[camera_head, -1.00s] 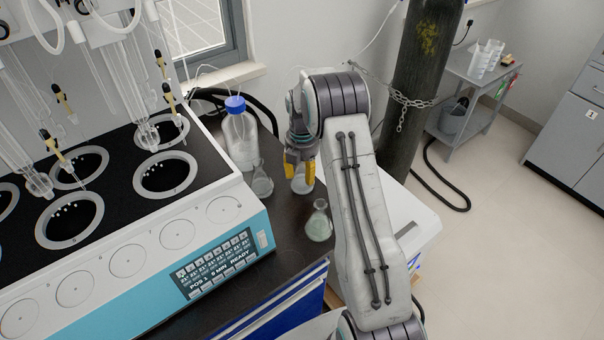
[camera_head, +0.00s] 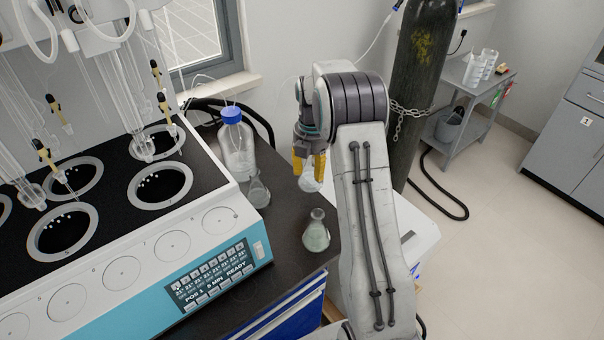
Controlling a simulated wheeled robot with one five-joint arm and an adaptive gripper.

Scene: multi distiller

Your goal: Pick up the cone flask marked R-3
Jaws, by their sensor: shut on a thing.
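My gripper (camera_head: 309,166), with yellow fingers, points down over the dark bench and is shut on a small clear cone flask (camera_head: 310,184). The fingers cover the flask's neck, and only its lower body shows; it appears to hang a little above the bench. A second cone flask (camera_head: 316,235) with pale greenish contents stands upright near the front edge of the bench. A third clear cone flask (camera_head: 258,192) stands to the left, beside the distiller. No marking can be read on any of the flasks.
The distiller (camera_head: 121,273) with its teal panel fills the left. A blue-capped bottle (camera_head: 238,150) stands behind the third flask. A dark gas cylinder (camera_head: 421,85) stands behind my arm at right. Bare bench (camera_head: 285,215) lies between the flasks.

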